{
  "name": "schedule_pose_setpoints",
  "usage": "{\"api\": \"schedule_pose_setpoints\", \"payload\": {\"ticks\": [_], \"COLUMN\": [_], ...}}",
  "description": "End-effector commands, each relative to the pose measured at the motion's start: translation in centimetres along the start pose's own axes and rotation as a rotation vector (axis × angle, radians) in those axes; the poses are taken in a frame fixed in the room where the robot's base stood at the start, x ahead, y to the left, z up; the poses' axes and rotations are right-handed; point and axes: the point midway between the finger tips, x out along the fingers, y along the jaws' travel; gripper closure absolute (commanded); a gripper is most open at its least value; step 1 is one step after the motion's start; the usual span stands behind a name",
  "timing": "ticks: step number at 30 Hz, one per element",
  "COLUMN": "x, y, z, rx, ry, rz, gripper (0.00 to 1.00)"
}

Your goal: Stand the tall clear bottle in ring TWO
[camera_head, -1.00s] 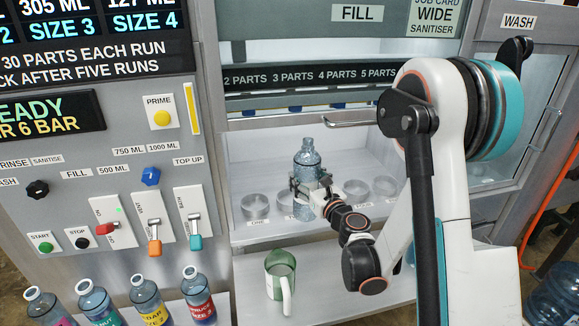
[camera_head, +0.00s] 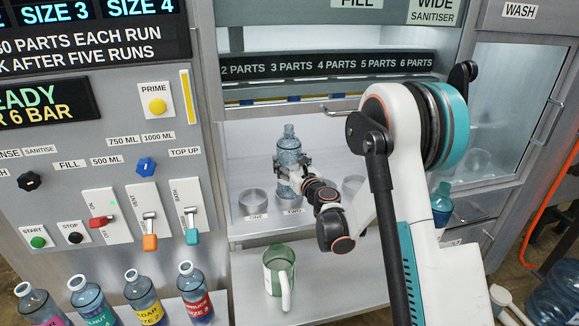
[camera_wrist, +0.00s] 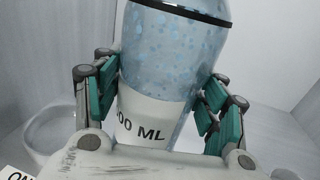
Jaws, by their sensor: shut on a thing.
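The tall clear bottle (camera_head: 289,148) is bluish and stands upright in my gripper inside the open bay. My gripper (camera_head: 292,178) is shut on its lower part. In the wrist view the green finger pads (camera_wrist: 160,97) press on both sides of the bottle (camera_wrist: 170,55), whose white label reads "00 ML", its first part hidden. Ring TWO (camera_head: 290,202) is directly below the bottle in the head view, above the "TWO" label. I cannot tell whether the bottle's base is inside the ring or just above it. Ring ONE (camera_head: 254,203) is empty to the left.
Another ring (camera_head: 353,185) shows partly behind my arm, to the right. A green jug with a white handle (camera_head: 279,270) stands on the shelf in front. Several labelled bottles (camera_head: 145,297) stand at the lower left. A bay handle bar (camera_head: 340,110) hangs above.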

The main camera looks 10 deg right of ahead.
Motion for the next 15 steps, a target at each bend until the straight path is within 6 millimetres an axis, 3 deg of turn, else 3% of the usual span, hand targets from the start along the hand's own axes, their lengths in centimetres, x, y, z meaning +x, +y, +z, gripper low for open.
{"api": "schedule_pose_setpoints", "payload": {"ticks": [10,11,13,15], "x": [-0.03,-0.03,-0.03,-0.04], "y": [-0.01,-0.01,-0.01,-0.01], "z": [-0.38,-0.39,-0.29,-0.28], "rx": [0.0,0.0,0.0,0.0], "ry": [0.0,0.0,0.0,0.0], "rz": [0.0,0.0,0.0,0.0], "gripper": [0.69,0.32,0.16,0.14]}}
